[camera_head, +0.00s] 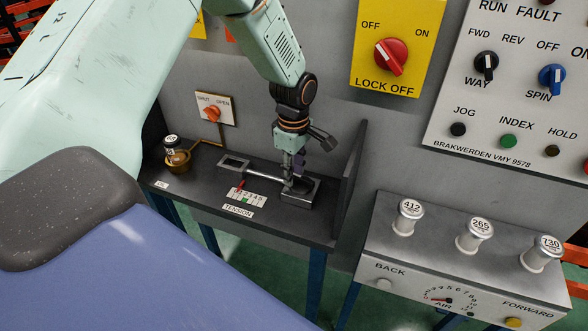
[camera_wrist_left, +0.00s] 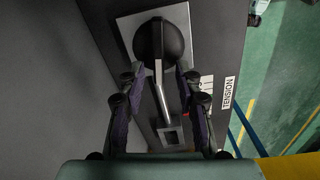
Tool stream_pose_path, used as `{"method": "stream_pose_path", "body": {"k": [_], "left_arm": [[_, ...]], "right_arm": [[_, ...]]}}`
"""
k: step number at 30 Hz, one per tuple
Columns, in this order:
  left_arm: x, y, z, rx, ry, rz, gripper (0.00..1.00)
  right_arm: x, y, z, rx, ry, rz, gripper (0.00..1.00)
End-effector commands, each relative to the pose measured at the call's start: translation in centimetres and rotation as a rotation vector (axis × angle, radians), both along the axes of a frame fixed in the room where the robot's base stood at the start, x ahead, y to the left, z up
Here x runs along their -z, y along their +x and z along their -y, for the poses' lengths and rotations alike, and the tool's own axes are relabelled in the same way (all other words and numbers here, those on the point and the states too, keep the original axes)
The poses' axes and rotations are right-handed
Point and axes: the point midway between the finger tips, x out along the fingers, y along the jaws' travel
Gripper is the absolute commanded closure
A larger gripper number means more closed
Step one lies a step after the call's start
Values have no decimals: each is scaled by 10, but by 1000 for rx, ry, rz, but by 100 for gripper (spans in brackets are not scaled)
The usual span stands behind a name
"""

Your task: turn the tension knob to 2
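The black round tension knob (camera_wrist_left: 162,42), with a pale line on it, sits on a square metal plate (camera_wrist_left: 127,28) in the left wrist view. My left gripper (camera_wrist_left: 161,77) is open, its two purple-padded fingers apart on either side of the knob's near edge; I cannot tell whether they touch it. In the head view my left gripper (camera_head: 293,170) points down over the plate and largely hides the knob. The TENSION scale (camera_head: 248,198) has a red pointer (camera_head: 241,184) near its left part; its numbers are too small to read surely. My right gripper is not in view.
A silver rod (camera_head: 263,175) runs from the knob to a square frame (camera_head: 233,163). A dark side wall (camera_head: 349,185) stands close right of the gripper. A brass cup (camera_head: 178,158) is at the shelf's left. A panel with weights 412 (camera_head: 409,215), 265 and 730 is at right.

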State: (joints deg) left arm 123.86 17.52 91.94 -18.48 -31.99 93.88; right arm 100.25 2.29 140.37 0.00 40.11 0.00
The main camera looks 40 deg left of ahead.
Motion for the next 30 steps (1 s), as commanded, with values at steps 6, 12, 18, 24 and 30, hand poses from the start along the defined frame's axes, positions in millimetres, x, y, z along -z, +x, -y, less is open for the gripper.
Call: {"method": "stream_pose_path", "body": {"k": [6, 12, 18, 24, 30], "left_arm": [[0, 1, 0, 1, 0, -1, 72], [0, 1, 0, 0, 0, -1, 89], [0, 1, 0, 0, 0, -1, 100], [0, 1, 0, 0, 0, -2, 100], [-1, 1, 0, 21, 0, -3, 100]], "right_arm": [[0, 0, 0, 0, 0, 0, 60], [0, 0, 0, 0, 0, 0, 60], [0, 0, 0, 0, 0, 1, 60], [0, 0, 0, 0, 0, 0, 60], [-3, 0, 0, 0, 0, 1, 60]]}}
